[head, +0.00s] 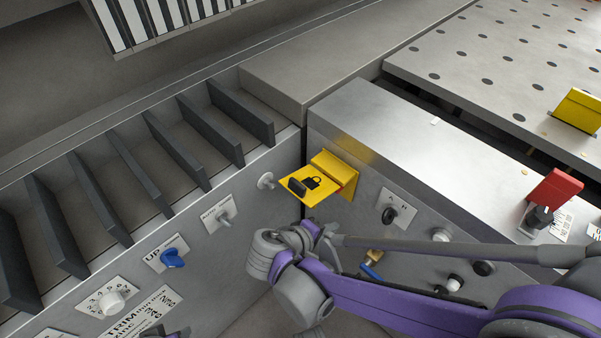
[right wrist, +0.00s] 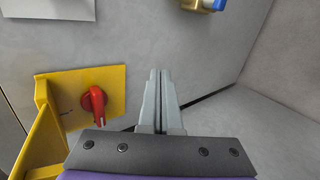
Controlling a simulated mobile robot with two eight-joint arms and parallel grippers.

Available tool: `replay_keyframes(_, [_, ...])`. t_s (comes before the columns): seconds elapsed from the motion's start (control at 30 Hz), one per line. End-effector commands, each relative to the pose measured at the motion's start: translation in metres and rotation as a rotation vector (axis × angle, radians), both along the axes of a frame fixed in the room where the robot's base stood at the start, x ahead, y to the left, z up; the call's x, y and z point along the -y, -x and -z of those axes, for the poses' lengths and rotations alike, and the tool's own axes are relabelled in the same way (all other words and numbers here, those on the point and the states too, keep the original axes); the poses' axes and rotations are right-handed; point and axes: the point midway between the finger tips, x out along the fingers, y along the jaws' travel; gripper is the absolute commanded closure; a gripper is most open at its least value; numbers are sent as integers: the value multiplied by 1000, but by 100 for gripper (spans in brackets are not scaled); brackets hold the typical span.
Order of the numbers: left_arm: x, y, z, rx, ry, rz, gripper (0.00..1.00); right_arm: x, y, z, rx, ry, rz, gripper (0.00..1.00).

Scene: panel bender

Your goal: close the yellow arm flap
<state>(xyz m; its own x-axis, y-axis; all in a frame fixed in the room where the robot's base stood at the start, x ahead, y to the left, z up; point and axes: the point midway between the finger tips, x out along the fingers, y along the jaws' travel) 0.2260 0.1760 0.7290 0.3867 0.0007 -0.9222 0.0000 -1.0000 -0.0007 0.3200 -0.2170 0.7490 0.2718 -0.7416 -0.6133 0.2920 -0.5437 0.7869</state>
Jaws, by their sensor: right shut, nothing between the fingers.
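The yellow arm flap (head: 325,183) bears a black padlock symbol and a dark tab. It sticks out from a yellow mount on the grey panel front and stands open. In the right wrist view, the yellow flap (right wrist: 42,140) shows at the left edge, standing out beside a yellow plate (right wrist: 66,88) with a red knob (right wrist: 95,103). My right gripper (head: 318,232) is just below the flap in the head view, apart from it. In the right wrist view its fingers (right wrist: 158,75) are shut and empty, to the right of the red knob.
A blue knob (head: 172,258), a white dial (head: 111,303) and a toggle switch (head: 224,218) sit on the left panel. A black knob (head: 404,214) is right of the flap. A red flap (head: 553,188) stands farther right. Dark fins (head: 175,150) line the upper left.

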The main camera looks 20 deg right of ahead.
Motion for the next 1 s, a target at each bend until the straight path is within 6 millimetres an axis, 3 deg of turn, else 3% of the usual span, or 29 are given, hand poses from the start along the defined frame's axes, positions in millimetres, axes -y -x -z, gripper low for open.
replay_keyframes(0.07, [0,0,0,0,0,0,52,9,22,9,-17,-154,28,100])
replay_keyframes(0.2, [0,0,-6,2,0,0,52,2,56,17,5,-434,76,100])
replay_keyframes(0.37, [0,2,-30,11,0,0,52,-16,81,-4,96,-697,136,100])
replay_keyframes(0.53, [0,2,-82,28,0,0,52,-31,89,-62,208,-893,212,100])
replay_keyframes(0.73, [0,-3,-134,45,0,0,52,-36,74,-132,266,-1000,344,100])
replay_keyframes(0.87, [0,-11,-174,60,0,0,52,-36,48,-194,281,-1059,520,100])
replay_keyframes(0.9, [0,-14,-188,67,0,0,52,-35,35,-219,282,-1076,608,100])
replay_keyframes(1.0, [0,-19,-204,77,0,0,52,-33,6,-260,272,-1105,844,100])
